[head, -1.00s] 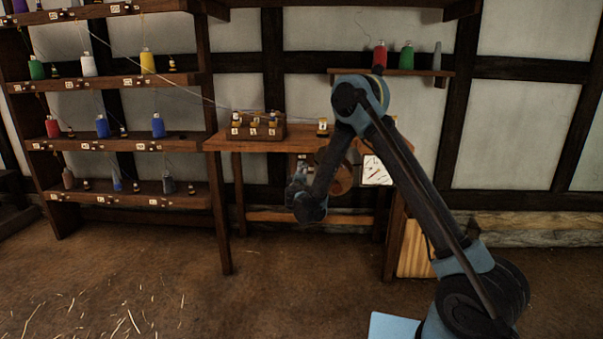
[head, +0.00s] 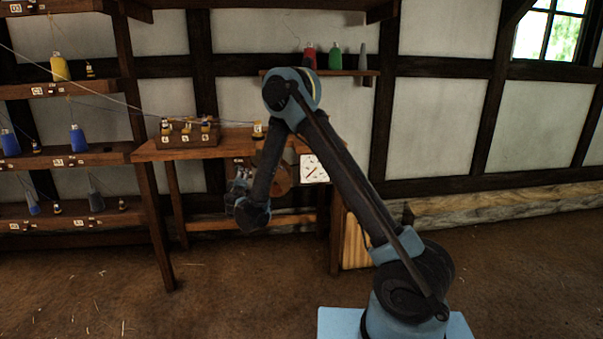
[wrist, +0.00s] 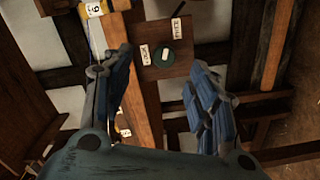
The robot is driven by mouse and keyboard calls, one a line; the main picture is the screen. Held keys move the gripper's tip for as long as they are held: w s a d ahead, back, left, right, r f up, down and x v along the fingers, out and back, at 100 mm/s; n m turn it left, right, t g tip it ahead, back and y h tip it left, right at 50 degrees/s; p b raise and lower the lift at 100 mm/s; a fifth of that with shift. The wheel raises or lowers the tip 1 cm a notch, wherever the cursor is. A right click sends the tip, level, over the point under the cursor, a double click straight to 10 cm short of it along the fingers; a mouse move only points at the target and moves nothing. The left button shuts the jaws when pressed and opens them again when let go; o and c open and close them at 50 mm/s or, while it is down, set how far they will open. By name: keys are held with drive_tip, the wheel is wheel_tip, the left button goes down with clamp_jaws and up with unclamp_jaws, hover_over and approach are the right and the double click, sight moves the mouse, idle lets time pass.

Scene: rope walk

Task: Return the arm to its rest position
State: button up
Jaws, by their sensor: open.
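My gripper (head: 240,181) hangs at the end of my bent arm (head: 335,165), in front of the wooden table (head: 225,142) and a little below its top. The arm rises from the base, bends at a high elbow and slopes down to the left. In the wrist view my gripper (wrist: 157,85) shows two blue-padded fingers spread wide, with nothing between them. Beyond the fingers are the wooden table edge (wrist: 148,85) and a brown board (wrist: 167,60) with white labels and a dark round piece. The arm hides part of the table's right side.
A rack with thread cones stands left; its shelf (head: 75,158) holds blue cones. A box of small bobbins (head: 188,133) sits on the table. A wall shelf (head: 320,72) holds several cones. A thread (head: 90,92) runs from the rack towards the table. The floor (head: 520,260) at right is clear.

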drive_tip(key=w+d+r+m+g+h, duration=0.1)
drive_tip(key=d+r+m+g+h, duration=0.3)
drive_tip(key=d, duration=0.8)
drive_tip(key=w+d+r+m+t+h, duration=0.15)
drive_tip(key=d+r, duration=0.35)
drive_tip(key=d, duration=0.7)
drive_tip(key=s+d+r+m+g+h, duration=0.15)
drive_tip(key=s+d, duration=0.35)
drive_tip(key=d, duration=0.5)
drive_tip(key=s+d+r+m+g+h, duration=0.1)
drive_tip(key=s+d+m+g, duration=0.25)
drive_tip(key=d, duration=0.55)
drive_tip(key=s+d+f+m+g, duration=0.1)
drive_tip(key=s+d+g, duration=0.1)
drive_tip(key=s+d, duration=0.55)
drive_tip(key=s+d+f+m+g, duration=0.2)
drive_tip(key=s+d, duration=0.3)
drive_tip(key=s, duration=0.6)
drive_tip(key=s+f+m+g+y, duration=0.1)
drive_tip(key=s+f, duration=0.3)
drive_tip(key=s, duration=0.6)
drive_tip(key=s+f+m+g+y, duration=0.1)
drive_tip(key=s+f+g+y, duration=0.1)
drive_tip(key=s, duration=0.8)
drive_tip(key=shift+f+g+y, duration=0.35)
drive_tip(key=shift+f+y, duration=0.25)
drive_tip(key=shift+f, duration=0.35)
drive_tip(key=shift+w+f, duration=0.2)
drive_tip(key=shift+w, duration=0.3)
